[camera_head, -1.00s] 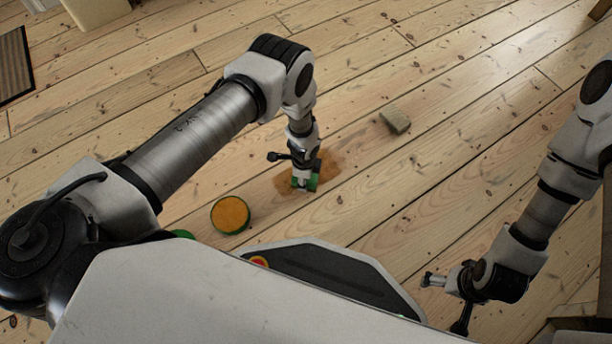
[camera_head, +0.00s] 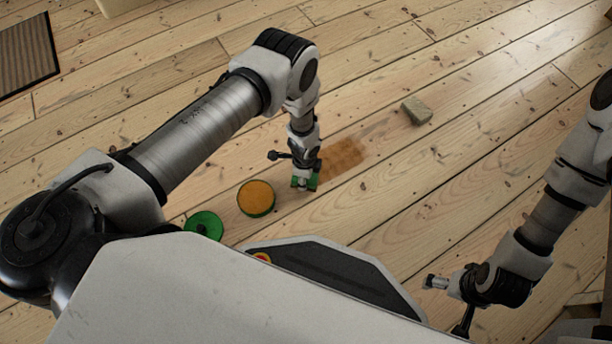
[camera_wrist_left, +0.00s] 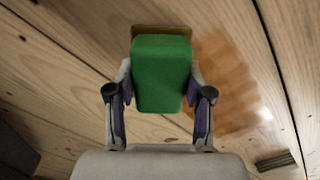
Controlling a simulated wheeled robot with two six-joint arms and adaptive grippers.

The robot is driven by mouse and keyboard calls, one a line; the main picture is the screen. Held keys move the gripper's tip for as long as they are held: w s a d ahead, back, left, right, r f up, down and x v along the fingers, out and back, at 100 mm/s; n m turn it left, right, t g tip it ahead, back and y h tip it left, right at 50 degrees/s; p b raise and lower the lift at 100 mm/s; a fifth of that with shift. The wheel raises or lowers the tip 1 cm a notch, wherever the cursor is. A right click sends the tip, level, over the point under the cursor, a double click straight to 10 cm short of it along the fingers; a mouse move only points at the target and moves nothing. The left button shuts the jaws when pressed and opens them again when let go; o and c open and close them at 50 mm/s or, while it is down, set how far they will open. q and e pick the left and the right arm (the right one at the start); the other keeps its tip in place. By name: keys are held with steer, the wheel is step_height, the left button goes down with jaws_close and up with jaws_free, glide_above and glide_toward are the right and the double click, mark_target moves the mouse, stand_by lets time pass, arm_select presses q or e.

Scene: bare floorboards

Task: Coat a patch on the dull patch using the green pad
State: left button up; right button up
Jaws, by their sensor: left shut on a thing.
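My left gripper (camera_head: 304,182) is shut on the green pad (camera_head: 313,181), low over the floorboards. The pad fills the space between the fingers in the left wrist view (camera_wrist_left: 162,75), and a brown edge shows at its far end. An orange-brown patch (camera_head: 345,158) lies on the boards just right of and beyond the pad; it also shows in the left wrist view (camera_wrist_left: 228,85). I cannot tell whether the pad touches the floor. An open round tin (camera_head: 256,197) with orange contents stands left of the gripper. My right gripper (camera_head: 447,304) is held at the lower right; its jaw state is unclear.
A green lid (camera_head: 204,226) lies left of the tin, near my base. A grey-beige block (camera_head: 417,111) lies beyond the patch to the right. A dark striped mat (camera_head: 28,55) is at the far left. The boards around the patch are largely clear.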

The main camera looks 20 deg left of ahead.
arm_select(q)
step_height(320, 180, up, 3)
steer(key=shift+r+p, duration=0.1)
steer(key=shift+p, duration=0.55)
steer(key=shift+d+r+p, duration=0.1)
steer(key=shift+r+p, duration=2)
steer(key=shift+r, duration=0.4)
steer(key=shift+w, duration=0.15)
